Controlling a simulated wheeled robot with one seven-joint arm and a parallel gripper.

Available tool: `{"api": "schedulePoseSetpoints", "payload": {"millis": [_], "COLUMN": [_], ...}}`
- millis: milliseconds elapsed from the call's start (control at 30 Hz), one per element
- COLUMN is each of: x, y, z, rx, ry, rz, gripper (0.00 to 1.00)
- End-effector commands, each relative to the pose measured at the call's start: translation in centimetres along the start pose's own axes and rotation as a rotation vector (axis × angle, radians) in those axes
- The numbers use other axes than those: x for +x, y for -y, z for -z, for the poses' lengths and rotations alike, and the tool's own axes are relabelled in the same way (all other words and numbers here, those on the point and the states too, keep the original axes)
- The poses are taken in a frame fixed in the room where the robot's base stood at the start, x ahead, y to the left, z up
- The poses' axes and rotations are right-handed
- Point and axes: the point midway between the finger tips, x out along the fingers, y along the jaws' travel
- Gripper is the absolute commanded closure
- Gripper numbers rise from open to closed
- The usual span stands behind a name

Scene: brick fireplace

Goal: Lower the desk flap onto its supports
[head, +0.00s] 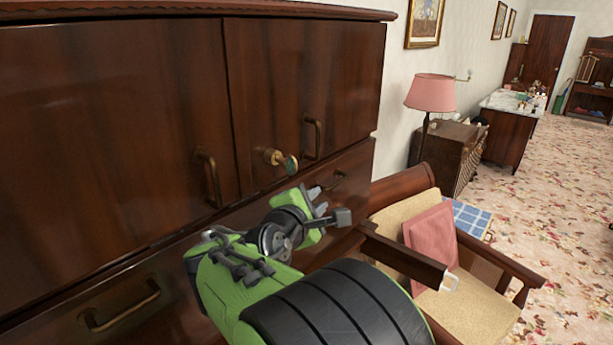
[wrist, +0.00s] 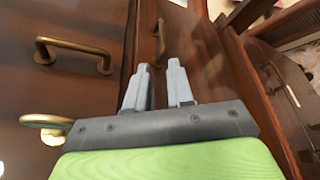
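A dark wooden desk or cabinet (head: 110,120) fills the left of the head view. Its upper front is closed and upright, split by a vertical seam, with brass handles on the left panel (head: 209,180) and right panel (head: 312,138). I cannot tell which panel is the flap, and no supports can be made out. A brass knob or key (head: 280,158) sticks out between the handles. My gripper (head: 317,200) is in front of the lower right front, below the knob. In the wrist view its fingers (wrist: 160,68) are apart with nothing between them, and a brass handle (wrist: 75,52) shows at the left.
A wooden armchair (head: 470,300) with a pink cushion (head: 430,235) stands close to my arm's right. A drawer handle (head: 120,308) juts out at lower left. A pink lamp (head: 431,92) and chest (head: 448,155) stand behind.

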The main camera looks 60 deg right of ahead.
Motion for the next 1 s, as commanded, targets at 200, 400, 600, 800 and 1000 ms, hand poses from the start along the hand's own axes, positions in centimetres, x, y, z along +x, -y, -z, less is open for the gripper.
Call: {"api": "schedulePoseSetpoints", "payload": {"millis": [200,400,600,800,1000], "x": [4.7,9.8,13.9,15.2,15.2], "y": [0.3,0.3,0.2,0.2,0.2], "z": [-0.1,-0.1,0.0,0.1,0.1], "rx": [0.004,0.005,0.006,0.008,0.009], "ry": [0.006,0.003,-0.001,-0.004,-0.005], "rz": [0.007,0.006,0.005,0.002,0.002], "gripper": [0.78,0.78,0.78,0.78,0.79]}}
